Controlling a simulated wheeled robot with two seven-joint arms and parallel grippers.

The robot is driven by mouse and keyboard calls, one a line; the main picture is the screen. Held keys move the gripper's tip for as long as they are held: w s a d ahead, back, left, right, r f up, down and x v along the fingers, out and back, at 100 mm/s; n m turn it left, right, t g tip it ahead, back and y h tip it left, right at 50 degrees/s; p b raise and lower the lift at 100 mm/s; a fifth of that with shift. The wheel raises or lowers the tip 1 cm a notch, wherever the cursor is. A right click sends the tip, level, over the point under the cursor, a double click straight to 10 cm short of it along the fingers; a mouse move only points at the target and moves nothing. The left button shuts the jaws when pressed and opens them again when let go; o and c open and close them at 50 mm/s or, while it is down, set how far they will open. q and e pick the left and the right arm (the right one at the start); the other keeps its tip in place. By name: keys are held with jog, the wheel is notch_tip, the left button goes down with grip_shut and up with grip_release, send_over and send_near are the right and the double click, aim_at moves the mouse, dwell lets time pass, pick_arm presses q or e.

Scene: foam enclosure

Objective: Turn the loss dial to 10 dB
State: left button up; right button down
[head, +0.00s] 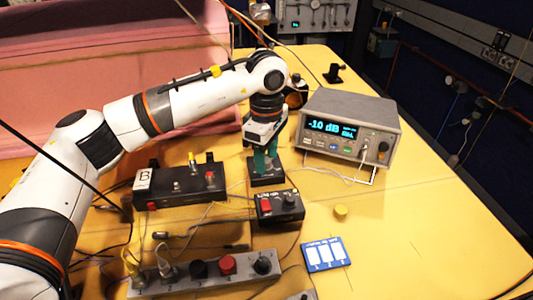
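My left gripper (265,160) reaches down from above with its teal fingers low over a small black box (267,179). The fingers touch or nearly touch the box top and hide whatever is there, so I cannot tell whether they are closed on a dial. A grey bench meter (348,127) stands to the right of the gripper. Its lit display (332,128) appears to read -10 dB; a decimal point is too small to make out. The meter has a round knob at its right end. My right gripper is not in view.
A black box marked B (180,185) lies left of the gripper. A black box with a red switch (279,207) is in front.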

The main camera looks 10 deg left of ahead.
pick_arm(q)
notch_tip(320, 180, up, 12)
jog(key=shift+b, duration=0.4)
jog(key=shift+s+f, duration=0.1)
dwell(0.3)
